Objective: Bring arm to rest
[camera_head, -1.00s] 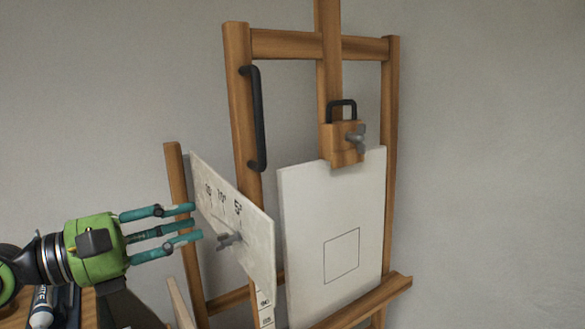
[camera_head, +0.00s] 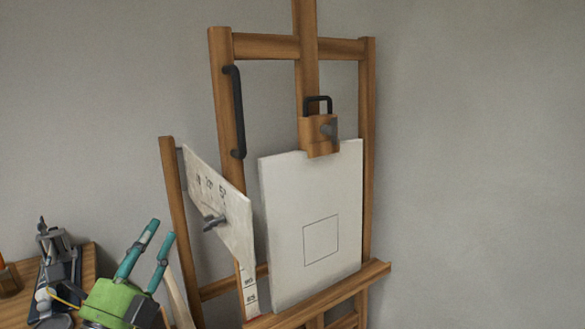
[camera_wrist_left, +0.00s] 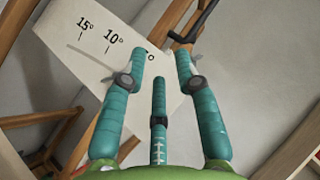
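My left gripper (camera_head: 153,250) is at the lower left of the head view, a green body with teal fingers pointing up and slightly right. Its fingers are spread apart with nothing between them. It is in front of and left of the easel (camera_head: 227,110), apart from it. In the left wrist view the spread fingers (camera_wrist_left: 160,85) appear before a white angle plate (camera_wrist_left: 75,35) marked 15° and 10°. That plate (camera_head: 232,215) with a grey wing knob (camera_head: 213,222) is on the easel's left side. My right gripper is not in view.
A white canvas (camera_head: 285,235) with a drawn square stands on the easel ledge (camera_head: 376,273), under a wooden clamp block (camera_head: 320,142). A black handle (camera_head: 236,112) is on the left post. A wooden table (camera_head: 88,262) with tools (camera_head: 55,262) is at the left. The right side is bare wall.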

